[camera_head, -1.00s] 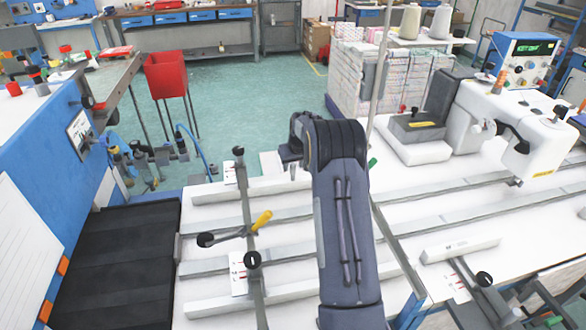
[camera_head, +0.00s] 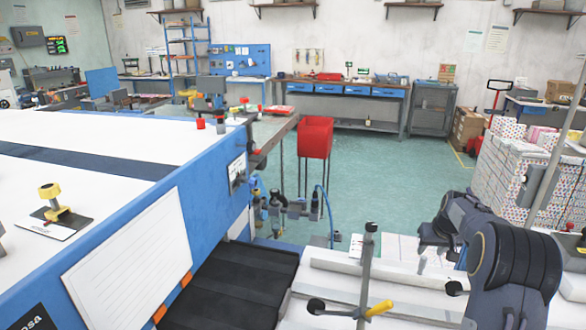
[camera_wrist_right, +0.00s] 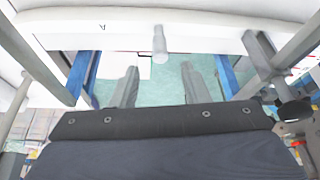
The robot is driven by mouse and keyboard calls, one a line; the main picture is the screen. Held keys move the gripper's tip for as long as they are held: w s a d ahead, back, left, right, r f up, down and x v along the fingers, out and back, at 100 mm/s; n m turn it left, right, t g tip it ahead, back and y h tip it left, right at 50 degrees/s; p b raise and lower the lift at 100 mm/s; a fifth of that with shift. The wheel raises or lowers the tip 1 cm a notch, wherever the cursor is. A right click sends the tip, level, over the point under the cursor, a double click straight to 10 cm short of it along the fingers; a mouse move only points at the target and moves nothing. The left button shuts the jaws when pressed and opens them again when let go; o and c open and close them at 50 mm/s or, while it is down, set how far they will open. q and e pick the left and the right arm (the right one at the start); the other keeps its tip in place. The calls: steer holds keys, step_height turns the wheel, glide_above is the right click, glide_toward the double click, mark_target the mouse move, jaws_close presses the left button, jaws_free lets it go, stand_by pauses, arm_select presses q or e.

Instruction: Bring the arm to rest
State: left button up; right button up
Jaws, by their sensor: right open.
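My right arm (camera_head: 515,262) comes in at the lower right of the head view, dark grey and bent. My right gripper (camera_head: 436,260) hangs at its end above the white table (camera_head: 330,315), and its fingers are small and partly hidden there. In the right wrist view the two grey fingers of my right gripper (camera_wrist_right: 158,86) stand apart with nothing between them. My left gripper is in neither view.
A clamp with a yellow handle (camera_head: 378,309) stands on the table near my right arm. A blue machine (camera_head: 215,190) with a black belt (camera_head: 225,285) fills the left. Patterned stacks (camera_head: 510,165) stand at the right.

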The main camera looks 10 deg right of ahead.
steer(key=s+a+r+t+y, duration=0.1)
steer(key=s+a+r+y, duration=0.1)
steer(key=s+a+r, duration=0.5)
steer(key=s+a+r+t+y, duration=0.15)
steer(key=s+a+r, duration=0.25)
steer(key=s+a, duration=0.65)
steer(key=s+a+f+n+y, duration=0.1)
steer(key=s+a+f, duration=0.1)
steer(key=s+a, duration=0.6)
steer(key=s+a+f+n+g, duration=0.1)
steer(key=s+a+f, duration=0.2)
steer(key=s+a, duration=0.5)
steer(key=shift+f+y, duration=0.15)
steer(key=shift+y, duration=0.2)
